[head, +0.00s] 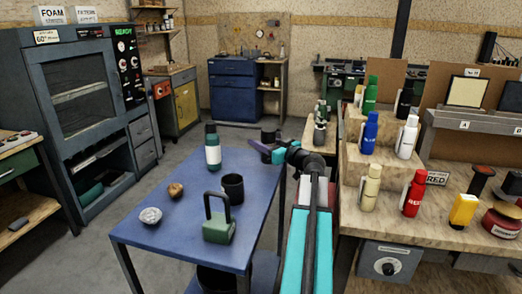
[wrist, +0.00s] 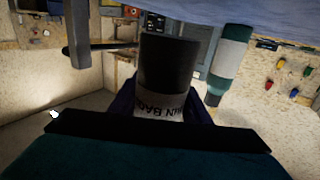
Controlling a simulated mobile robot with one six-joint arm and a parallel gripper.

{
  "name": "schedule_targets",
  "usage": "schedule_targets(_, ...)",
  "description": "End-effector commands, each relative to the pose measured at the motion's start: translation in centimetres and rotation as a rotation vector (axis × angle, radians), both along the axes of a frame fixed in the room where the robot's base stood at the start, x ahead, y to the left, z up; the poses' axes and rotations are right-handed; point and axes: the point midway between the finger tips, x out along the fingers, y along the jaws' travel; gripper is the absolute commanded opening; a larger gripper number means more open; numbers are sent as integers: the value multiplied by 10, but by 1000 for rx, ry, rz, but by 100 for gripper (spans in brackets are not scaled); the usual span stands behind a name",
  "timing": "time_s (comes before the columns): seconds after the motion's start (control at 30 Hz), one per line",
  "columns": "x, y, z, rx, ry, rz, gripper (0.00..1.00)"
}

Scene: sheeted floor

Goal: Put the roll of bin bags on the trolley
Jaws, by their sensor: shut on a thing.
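My gripper (head: 265,149) is shut on the roll of bin bags (head: 268,135), a black cylinder. In the wrist view the roll (wrist: 168,65) stands out between the fingers, with a pale band bearing partly hidden lettering. The trolley (head: 167,222) has a flat blue top and a lower shelf. In the head view my gripper and the roll are at the trolley's far right corner. I cannot tell whether the roll touches the top.
On the trolley stand a green-and-white bottle (head: 213,150), a black cup (head: 233,188), a green padlock-shaped object (head: 218,225), a brown lump (head: 175,190) and a foil ball (head: 150,215).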

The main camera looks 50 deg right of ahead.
Motion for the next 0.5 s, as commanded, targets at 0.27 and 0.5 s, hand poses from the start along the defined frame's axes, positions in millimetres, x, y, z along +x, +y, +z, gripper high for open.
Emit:
schedule_targets(0.27,0,2,-30,2,1,1,14)
schedule_targets(0.5,0,2,-33,0,0,1,14)
